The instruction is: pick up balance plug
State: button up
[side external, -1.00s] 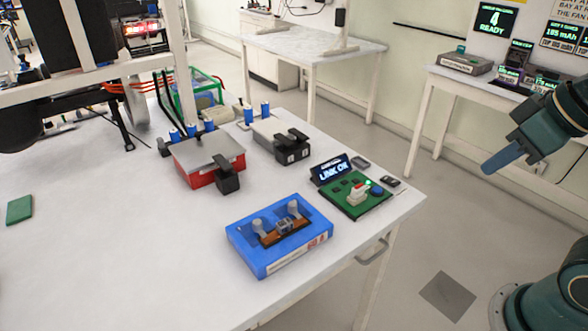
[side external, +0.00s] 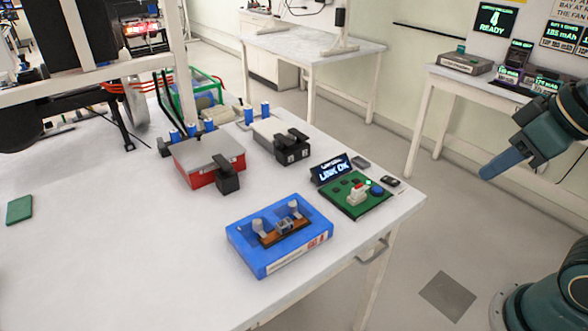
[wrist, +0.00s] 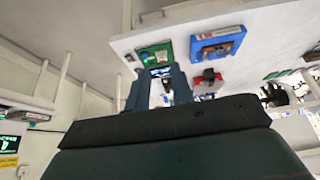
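I cannot make out for sure which thing is the balance plug. A blue tray (side external: 290,262) at the front of the white table holds a brown strip (side external: 270,240), a small grey block (side external: 284,227) and two pale posts. The tray also shows upside down in the wrist view (wrist: 232,33). My gripper (side external: 488,172) hangs beyond the table's right edge, well away from the tray and touching nothing. In the wrist view its two blue-grey fingers (wrist: 157,84) stand apart with nothing held between them.
A green board (side external: 343,203) with a white-and-red part and a blue button lies near the right edge, before a "LINK OK" display (side external: 331,171). A red box (side external: 198,175) and a grey block (side external: 268,130) with black clamps stand behind.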

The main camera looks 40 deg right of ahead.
jog(key=shift+o, duration=1.4)
jog(key=m+g, duration=0.6)
jog(key=m, duration=1.2)
send_over(358, 193)
notch_tip(358, 193, down, 9)
jog(key=shift+w+d+f, duration=0.35)
jog(key=shift+w+d, duration=0.05)
jog(key=shift+w, duration=0.15)
jog(key=shift+f, duration=4.3)
